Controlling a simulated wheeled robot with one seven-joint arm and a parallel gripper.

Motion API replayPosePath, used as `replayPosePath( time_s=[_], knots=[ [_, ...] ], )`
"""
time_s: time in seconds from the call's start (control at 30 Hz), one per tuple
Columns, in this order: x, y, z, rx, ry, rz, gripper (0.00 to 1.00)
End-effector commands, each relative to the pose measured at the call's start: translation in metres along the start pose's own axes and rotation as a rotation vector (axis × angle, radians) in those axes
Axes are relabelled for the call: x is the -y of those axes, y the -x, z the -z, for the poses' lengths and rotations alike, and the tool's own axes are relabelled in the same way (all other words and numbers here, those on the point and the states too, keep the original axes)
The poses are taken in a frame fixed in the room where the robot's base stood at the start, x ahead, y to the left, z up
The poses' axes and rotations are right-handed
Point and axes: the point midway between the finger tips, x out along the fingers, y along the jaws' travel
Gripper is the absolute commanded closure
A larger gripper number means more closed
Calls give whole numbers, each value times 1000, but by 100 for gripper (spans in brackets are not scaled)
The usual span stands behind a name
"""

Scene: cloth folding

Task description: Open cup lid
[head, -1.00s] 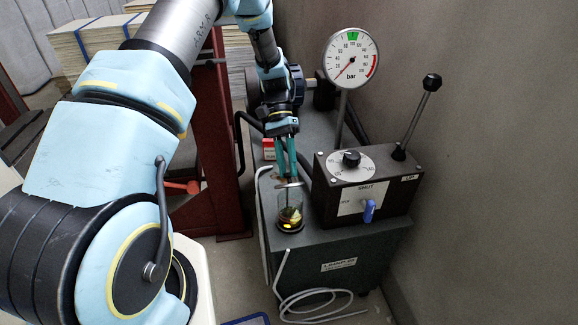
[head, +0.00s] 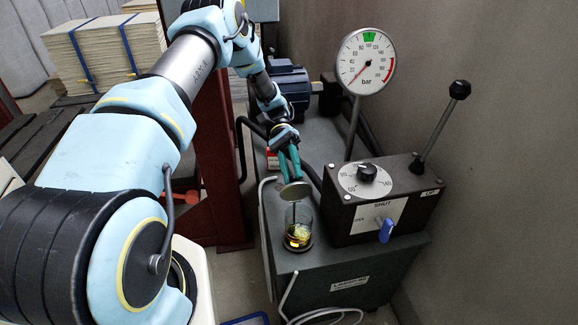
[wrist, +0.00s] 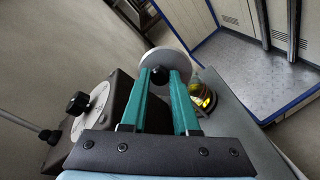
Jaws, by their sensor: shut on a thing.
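The lid (head: 295,191) is a round grey disc, held tilted above the clear glass cup (head: 299,238). A thin stem seems to hang below it toward the cup's mouth. My gripper (head: 291,178) has its two teal fingers shut on the lid's knob. In the wrist view, the fingertips pinch a black knob (wrist: 159,75) in front of the grey lid (wrist: 172,60). The cup (wrist: 203,97) shows there beside the right finger, with something yellow inside. The cup stands on the dark green cabinet top, and the lid is apart from its rim.
The dark green cabinet (head: 350,272) bears a black control box (head: 350,215) with a dial and blue handle, right of the cup. A red post (head: 222,150) stands left.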

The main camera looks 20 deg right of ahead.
Motion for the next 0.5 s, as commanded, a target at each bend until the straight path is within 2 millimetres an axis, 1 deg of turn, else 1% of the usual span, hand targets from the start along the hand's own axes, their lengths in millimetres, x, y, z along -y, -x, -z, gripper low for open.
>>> replayPosePath(
  time_s=[0.1, 0.4, 0.43, 0.5],
  knots=[
    [1, -3, 2, 1, 1, -3, 100],
    [1, -3, 2, 0, 1, -3, 100],
    [1, -3, 2, 0, 1, -2, 68],
    [1, -3, 2, 0, 1, -3, 60]
  ],
)
